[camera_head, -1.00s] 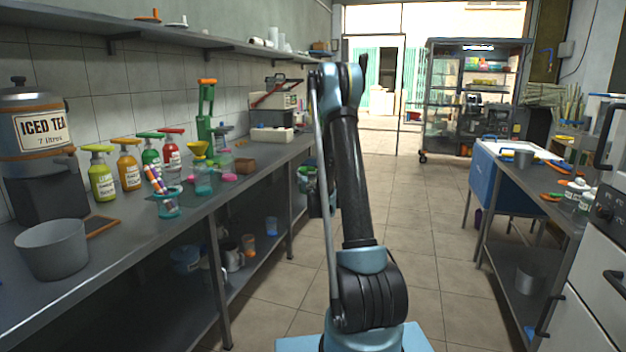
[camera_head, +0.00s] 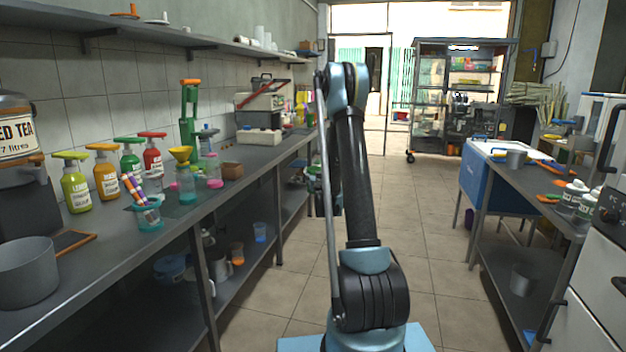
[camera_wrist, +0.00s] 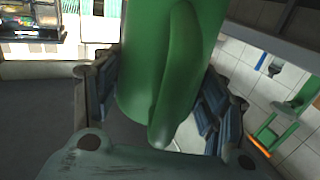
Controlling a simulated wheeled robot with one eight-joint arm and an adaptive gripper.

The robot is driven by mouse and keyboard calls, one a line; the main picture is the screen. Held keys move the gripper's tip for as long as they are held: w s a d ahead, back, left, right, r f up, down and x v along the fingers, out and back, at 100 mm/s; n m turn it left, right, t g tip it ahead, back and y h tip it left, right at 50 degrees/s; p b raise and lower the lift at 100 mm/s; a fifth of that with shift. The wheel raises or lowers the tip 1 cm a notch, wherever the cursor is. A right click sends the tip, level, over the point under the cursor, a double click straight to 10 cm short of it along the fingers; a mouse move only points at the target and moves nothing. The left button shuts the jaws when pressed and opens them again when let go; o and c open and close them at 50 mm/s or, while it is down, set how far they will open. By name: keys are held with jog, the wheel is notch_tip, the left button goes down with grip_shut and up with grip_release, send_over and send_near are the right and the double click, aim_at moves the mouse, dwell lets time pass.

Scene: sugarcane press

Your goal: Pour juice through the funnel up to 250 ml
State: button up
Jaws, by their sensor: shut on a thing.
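A yellow funnel (camera_head: 181,153) sits in the mouth of a clear bottle (camera_head: 186,188) with a teal lower part, upright on the left counter. Any marks or level on the bottle are too small to read. In the wrist view my gripper (camera_wrist: 160,95) is shut around a large green vessel (camera_wrist: 138,60) with a ridge like a handle. Its mouth and contents are out of view. In the head view my own arm largely hides the gripper, which is over the aisle, apart from the funnel.
Squeeze bottles (camera_head: 106,172), a cup of markers (camera_head: 150,215), a grey pot (camera_head: 28,272) and an iced tea dispenser (camera_head: 18,140) crowd the left counter (camera_head: 110,275). A green press (camera_head: 190,115) stands behind the funnel. The tiled aisle (camera_head: 420,230) is clear; a blue cooler (camera_head: 485,185) stands right.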

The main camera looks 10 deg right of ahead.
jog(key=s+a+r+n+g+y, duration=0.1)
jog(key=s+a+r+n+y, duration=0.15)
jog(key=a, duration=0.55)
jog(key=s+a+r+n+g+y, duration=0.1)
jog(key=s+a+r+n+y, duration=0.2)
jog(key=a, duration=0.5)
jog(key=s+a+r+n+g+y, duration=0.1)
jog(key=s+a+r+y, duration=0.2)
jog(key=a, duration=0.5)
jog(key=s+a+r+n+g+y, duration=0.4)
jog(key=s+a+r, duration=0.1)
jog(key=s+a, duration=0.4)
jog(key=s+a+r+n+g+y, duration=0.3)
jog(key=s+a+r+g+y, duration=0.15)
jog(key=s+a, duration=0.35)
notch_tip(320, 180, up, 7)
jog(key=w+a+g+h, duration=0.1)
jog(key=a+h, duration=0.2)
jog(key=h, duration=0.1)
jog(key=shift+h, duration=0.4)
jog(key=shift+r+g, duration=0.1)
jog(key=shift+g, duration=0.15)
jog(key=shift+a+r+h, duration=0.1)
jog(key=shift+r+h, duration=0.05)
jog(key=shift+h, duration=0.25)
jog(key=shift+r, duration=0.1)
